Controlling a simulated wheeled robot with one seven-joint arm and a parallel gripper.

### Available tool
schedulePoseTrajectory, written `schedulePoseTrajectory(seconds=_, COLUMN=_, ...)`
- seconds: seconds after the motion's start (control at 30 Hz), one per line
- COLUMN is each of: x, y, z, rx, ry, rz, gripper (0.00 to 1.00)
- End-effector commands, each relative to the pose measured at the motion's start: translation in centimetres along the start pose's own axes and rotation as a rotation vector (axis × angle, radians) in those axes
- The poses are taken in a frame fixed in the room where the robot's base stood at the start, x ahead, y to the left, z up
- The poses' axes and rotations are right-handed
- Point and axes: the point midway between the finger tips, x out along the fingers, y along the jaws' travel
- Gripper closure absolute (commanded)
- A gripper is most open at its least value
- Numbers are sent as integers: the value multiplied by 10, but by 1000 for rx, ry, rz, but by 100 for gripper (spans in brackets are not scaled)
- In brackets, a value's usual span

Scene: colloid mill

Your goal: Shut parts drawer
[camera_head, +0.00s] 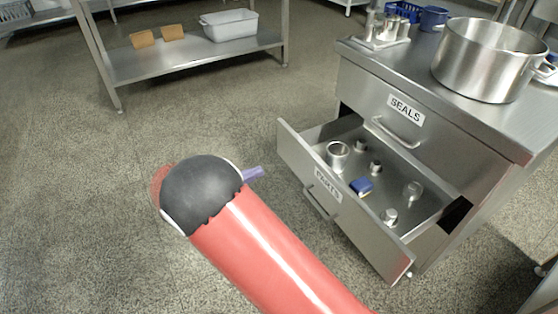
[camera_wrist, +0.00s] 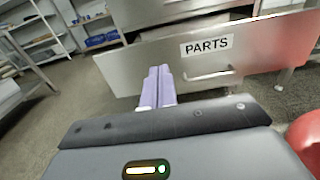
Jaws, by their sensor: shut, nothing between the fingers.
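The parts drawer (camera_head: 345,213) is pulled out of the steel cabinet, below the seals drawer. Several metal fittings and a blue item (camera_head: 361,186) lie in it. Its front carries a PARTS label and a bar handle (camera_head: 320,200). In the wrist view the drawer front (camera_wrist: 262,50) faces me, with the handle to the right of my fingers. My gripper (camera_wrist: 158,72) is shut and empty, its two purple fingers together, pointing at the drawer front. In the head view a purple fingertip (camera_head: 254,173) shows left of the drawer front; my arm hides the rest of the gripper.
The seals drawer (camera_head: 385,107) is shut. A large steel pot (camera_head: 487,58) and a rack of metal cylinders (camera_head: 381,31) stand on the cabinet top. A low steel shelf table (camera_head: 190,61) stands at the back left. The floor left of the drawer is clear.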

Motion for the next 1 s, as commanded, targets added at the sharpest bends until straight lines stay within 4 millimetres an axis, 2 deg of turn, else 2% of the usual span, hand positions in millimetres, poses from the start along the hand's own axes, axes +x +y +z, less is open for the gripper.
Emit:
schedulePoseTrajectory(seconds=0.17, x=25, y=-1, z=0, rx=0, ry=0, rz=-6, gripper=100)
schedulePoseTrajectory(seconds=0.4, x=77, y=-1, z=0, rx=1, ry=2, rz=-7, gripper=100)
schedulePoseTrajectory(seconds=0.6, x=114, y=-1, z=0, rx=2, ry=3, rz=-6, gripper=100)
schedulePoseTrajectory(seconds=0.8, x=134, y=-1, z=0, rx=2, ry=3, rz=-4, gripper=100)
schedulePoseTrajectory(seconds=1.0, x=139, y=-1, z=0, rx=2, ry=4, rz=-3, gripper=100)
